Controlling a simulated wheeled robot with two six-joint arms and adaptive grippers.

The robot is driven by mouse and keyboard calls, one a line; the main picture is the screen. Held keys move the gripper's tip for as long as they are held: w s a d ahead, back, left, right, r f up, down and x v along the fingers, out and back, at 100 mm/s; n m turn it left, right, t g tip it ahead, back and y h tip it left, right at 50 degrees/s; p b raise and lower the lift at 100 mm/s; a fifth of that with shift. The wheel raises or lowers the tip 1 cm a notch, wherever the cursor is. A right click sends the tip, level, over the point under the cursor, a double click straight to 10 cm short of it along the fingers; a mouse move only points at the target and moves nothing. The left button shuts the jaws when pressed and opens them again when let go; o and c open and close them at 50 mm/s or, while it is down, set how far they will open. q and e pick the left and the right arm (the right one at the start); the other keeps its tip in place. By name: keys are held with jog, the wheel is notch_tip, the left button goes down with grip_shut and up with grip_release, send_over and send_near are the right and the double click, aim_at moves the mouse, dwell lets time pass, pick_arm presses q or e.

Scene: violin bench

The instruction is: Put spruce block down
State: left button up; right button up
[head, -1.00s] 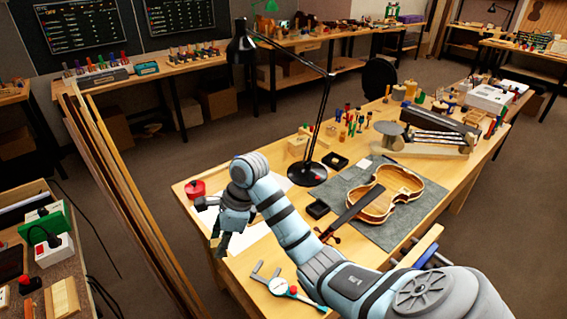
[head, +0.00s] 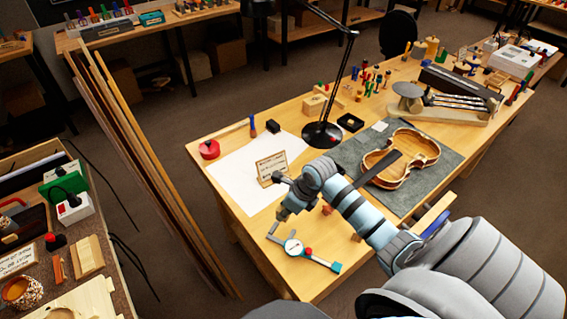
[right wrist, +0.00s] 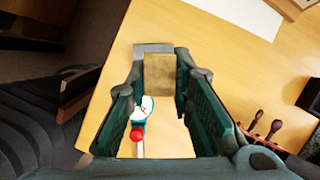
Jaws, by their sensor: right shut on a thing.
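My right gripper (head: 284,206) is over the near-left part of the bench (head: 340,287), just behind the caliper. In the right wrist view my right gripper (right wrist: 160,78) has its fingers on either side of the spruce block (right wrist: 159,82), a small tan-brown piece held at the fingertips. The bench top shows behind it. The gap between block and bench is hard to judge. I cannot make out the block in the head view. My left gripper is not in view.
A white sheet (head: 232,171) with a small sign (head: 271,168) lies beyond the gripper. A caliper (head: 304,254) lies in front. A violin body (head: 412,157) lies on a grey mat (head: 449,165) to the right. A lamp base (head: 322,136) and red tin (head: 209,149) stand behind.

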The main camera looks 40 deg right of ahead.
notch_tip(320, 180, down, 8)
jog(key=shift+s+f+b, duration=0.1)
jog(key=shift+f+b, duration=0.1)
jog(key=shift+b, duration=0.85)
jog(key=o, duration=0.9)
jog(key=p+v, duration=0.4)
jog(key=v, duration=0.8)
jog(key=shift+r, duration=0.1)
